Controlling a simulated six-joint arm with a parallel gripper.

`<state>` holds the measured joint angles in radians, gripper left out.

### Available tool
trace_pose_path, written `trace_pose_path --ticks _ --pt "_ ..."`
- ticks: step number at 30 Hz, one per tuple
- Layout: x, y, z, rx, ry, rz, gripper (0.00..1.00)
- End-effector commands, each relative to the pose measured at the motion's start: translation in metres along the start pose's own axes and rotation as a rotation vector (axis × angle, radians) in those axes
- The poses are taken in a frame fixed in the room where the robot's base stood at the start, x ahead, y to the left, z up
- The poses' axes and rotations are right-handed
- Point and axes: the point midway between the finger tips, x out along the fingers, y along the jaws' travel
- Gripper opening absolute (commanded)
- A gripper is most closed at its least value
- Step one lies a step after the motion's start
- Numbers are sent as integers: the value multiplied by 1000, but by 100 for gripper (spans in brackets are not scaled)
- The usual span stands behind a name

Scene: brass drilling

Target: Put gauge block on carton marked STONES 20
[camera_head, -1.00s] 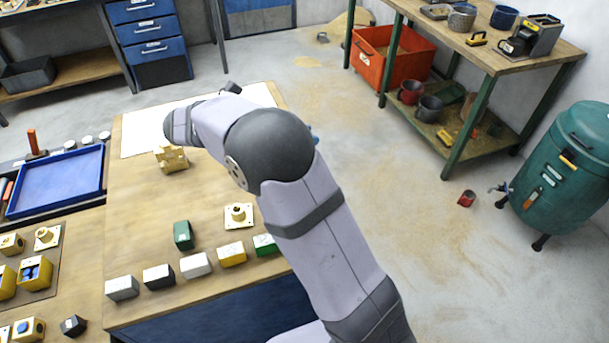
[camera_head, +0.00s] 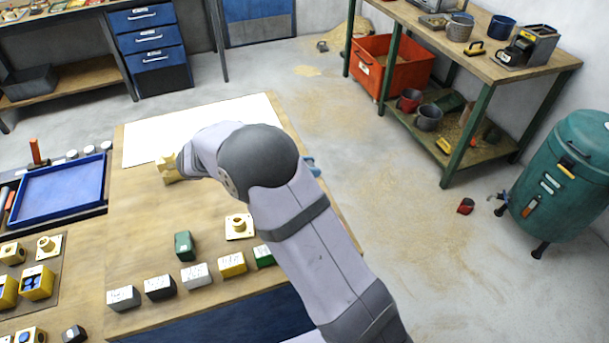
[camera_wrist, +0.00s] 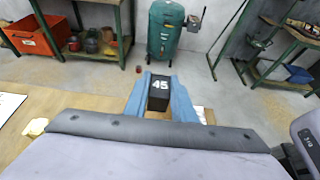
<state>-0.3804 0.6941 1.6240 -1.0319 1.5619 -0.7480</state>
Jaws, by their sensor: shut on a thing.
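My gripper (camera_wrist: 160,88) has blue fingers, shut on a dark block marked 45 (camera_wrist: 159,92) in the wrist view. I take this for the gauge block. In the head view my arm hides the block; only a bit of blue finger (camera_head: 313,166) shows right of the arm, near the bench's right edge. A row of small boxes stands along the bench's front: white (camera_head: 123,298), black (camera_head: 160,287), pale grey (camera_head: 196,275), yellow (camera_head: 232,264) and green (camera_head: 263,255). Their lettering is too small to read, so I cannot tell which is marked STONES 20.
A dark green block (camera_head: 184,246) and a brass flange piece (camera_head: 239,227) stand behind the row. A yellow brass piece (camera_head: 168,170) is by the white sheet (camera_head: 190,130). A blue tray (camera_head: 60,188) lies left. The bench's left middle is clear.

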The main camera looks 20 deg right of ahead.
Motion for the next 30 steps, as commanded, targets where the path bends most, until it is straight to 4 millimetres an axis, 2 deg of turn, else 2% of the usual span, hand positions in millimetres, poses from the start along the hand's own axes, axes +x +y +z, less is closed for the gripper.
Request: trace_pose_path --ticks 12,24,25,26,27,30 --pt "14 0 -32 -1 -2 0 0" --pt "15 0 -36 0 -1 0 0" --pt "15 0 -37 0 0 0 28" --pt "15 0 -37 0 0 0 35" --pt "15 0 -37 0 0 0 42" --pt "15 0 -37 -1 0 0 42"
